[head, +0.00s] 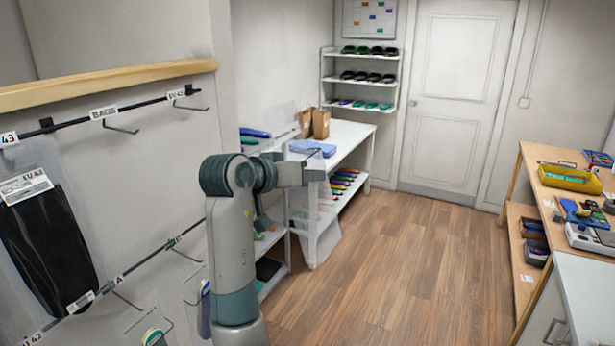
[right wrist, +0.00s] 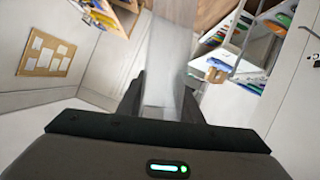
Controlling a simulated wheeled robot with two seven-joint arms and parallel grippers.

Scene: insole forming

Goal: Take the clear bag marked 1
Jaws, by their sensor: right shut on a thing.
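A clear bag (head: 318,225) hangs down from my right gripper (head: 314,170) in front of the white shelf unit. In the right wrist view the see-through bag (right wrist: 168,60) runs between the two dark fingers of the right gripper (right wrist: 163,98), which is shut on it. No mark can be read on the bag in either view. A hook under a label reading BAGS (head: 103,112) on the upper rail at the left is empty. My left gripper is not in view.
A black insole pack (head: 48,240) hangs at the left on the wall rack. A white bench (head: 350,133) with paper bags stands behind my arm. A wooden workbench (head: 530,160) with a yellow tray (head: 570,178) is at the right. The wooden floor (head: 400,250) between is clear.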

